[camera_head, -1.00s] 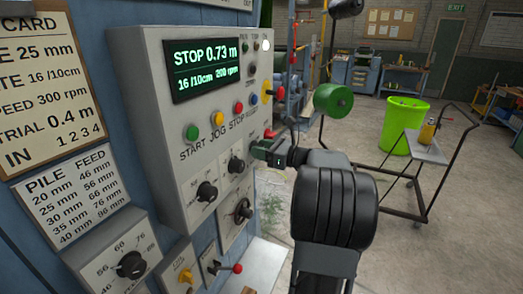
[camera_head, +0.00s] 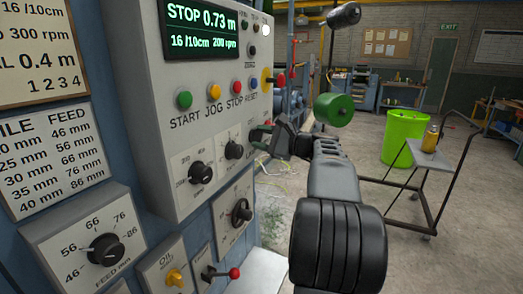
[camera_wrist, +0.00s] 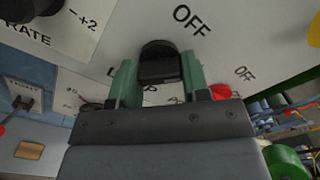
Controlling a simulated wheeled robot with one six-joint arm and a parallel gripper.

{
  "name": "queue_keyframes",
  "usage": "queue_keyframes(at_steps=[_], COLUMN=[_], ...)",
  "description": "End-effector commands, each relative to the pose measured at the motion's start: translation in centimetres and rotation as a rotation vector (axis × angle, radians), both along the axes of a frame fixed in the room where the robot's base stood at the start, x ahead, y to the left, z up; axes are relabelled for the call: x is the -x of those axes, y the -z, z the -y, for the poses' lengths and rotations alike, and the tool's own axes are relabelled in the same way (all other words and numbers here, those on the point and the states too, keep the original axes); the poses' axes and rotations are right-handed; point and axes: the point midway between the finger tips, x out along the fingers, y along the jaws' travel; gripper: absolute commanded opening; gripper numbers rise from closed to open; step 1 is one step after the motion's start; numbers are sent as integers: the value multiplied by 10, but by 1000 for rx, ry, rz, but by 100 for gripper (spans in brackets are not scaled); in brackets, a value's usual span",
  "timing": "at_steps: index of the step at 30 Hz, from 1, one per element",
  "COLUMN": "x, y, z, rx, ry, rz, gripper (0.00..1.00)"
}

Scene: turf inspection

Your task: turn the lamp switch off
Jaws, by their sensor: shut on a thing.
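In the wrist view a black knob (camera_wrist: 160,62) sits on a pale panel with the word OFF printed above it and a second OFF to the right. It appears to be the lamp switch, but its own name is not readable. My gripper (camera_wrist: 158,76) has its two green fingers on either side of the knob, shut on it. In the head view my gripper (camera_head: 262,136) reaches the right edge of the grey control panel (camera_head: 150,120). The knob it holds is hidden there by the fingers and wrist.
A row of coloured buttons (camera_head: 215,92) and other black knobs (camera_head: 200,172) lie left of my gripper. A red-tipped lever (camera_head: 233,273) is below. A trolley (camera_head: 430,155) and green bin (camera_head: 403,137) stand at right on open floor.

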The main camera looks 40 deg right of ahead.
Motion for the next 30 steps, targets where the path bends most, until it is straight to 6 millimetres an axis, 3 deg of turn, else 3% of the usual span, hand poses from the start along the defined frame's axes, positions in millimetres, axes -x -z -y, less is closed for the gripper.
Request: queue_keyframes(at_steps=[18,30], x=[0,0], y=[4,1], z=[0,0], rx=[471,621], ry=[-1,-1], rz=[253,333], gripper=[19,19])
